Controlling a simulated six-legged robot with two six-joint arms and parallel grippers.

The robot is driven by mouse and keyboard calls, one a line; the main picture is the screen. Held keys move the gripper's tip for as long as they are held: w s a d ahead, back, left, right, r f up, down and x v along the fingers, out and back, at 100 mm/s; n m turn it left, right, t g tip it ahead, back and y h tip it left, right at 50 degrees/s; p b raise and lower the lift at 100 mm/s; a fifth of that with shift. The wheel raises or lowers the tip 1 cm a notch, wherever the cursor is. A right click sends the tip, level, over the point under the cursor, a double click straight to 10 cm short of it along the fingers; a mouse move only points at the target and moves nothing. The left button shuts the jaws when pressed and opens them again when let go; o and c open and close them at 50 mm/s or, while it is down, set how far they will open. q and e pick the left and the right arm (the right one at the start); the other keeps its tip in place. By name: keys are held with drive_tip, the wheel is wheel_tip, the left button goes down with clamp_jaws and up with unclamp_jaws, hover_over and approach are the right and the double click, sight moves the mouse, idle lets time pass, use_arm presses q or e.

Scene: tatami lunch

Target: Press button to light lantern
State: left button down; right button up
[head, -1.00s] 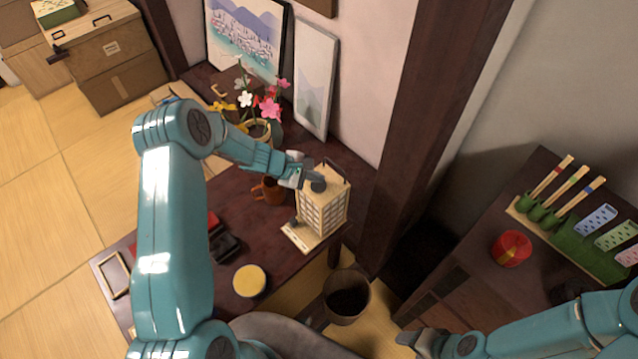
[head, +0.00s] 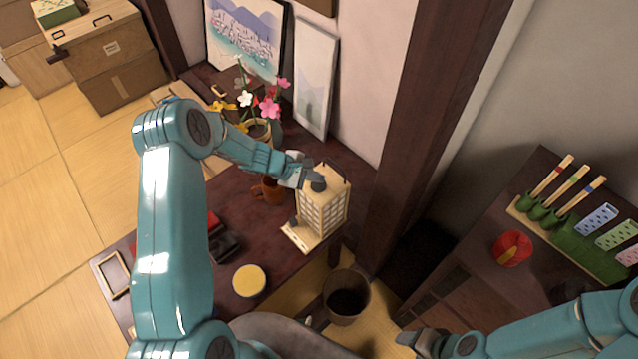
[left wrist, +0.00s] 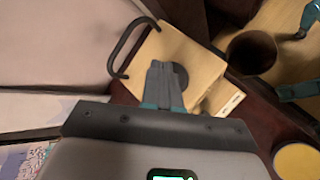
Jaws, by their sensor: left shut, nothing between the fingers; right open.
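The lantern (head: 322,210) is a pale wooden box with lattice sides and a flat base, upright on the dark low table. A black handle (left wrist: 131,46) stands at the edge of its top. A dark round button (head: 319,185) is on the top; it also shows in the left wrist view (left wrist: 181,77), partly covered by my fingers. My left gripper (head: 308,180) is shut and empty, its tips at the button. I cannot tell whether they touch it. No clear glow shows in the lattice. My right gripper (head: 418,341) is open and empty at the lower right, away from the lantern.
A brown mug (head: 268,190) stands close left of the lantern, with a flower pot (head: 258,130) behind. A yellow-topped round container (head: 249,281) is near the table's front edge. A bin (head: 346,297) stands below the lantern. A dark wooden post (head: 425,120) rises to the right.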

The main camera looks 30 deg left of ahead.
sight(315, 185)
use_arm(q)
drive_tip(key=shift+f+b, duration=0.4)
drive_tip(key=shift+b, duration=0.1)
drive_tip(key=shift+f+b, duration=0.4)
drive_tip(key=shift+b, duration=0.1)
idle(0.4)
drive_tip(key=shift+r, duration=0.1)
drive_tip(key=shift+r+p, duration=0.35)
drive_tip(key=shift+r, duration=0.4)
drive_tip(key=shift+r, duration=0.1)
wheel_tip(315, 185, up, 6)
drive_tip(key=p, duration=0.3)
drive_tip(key=shift+p, duration=0.4)
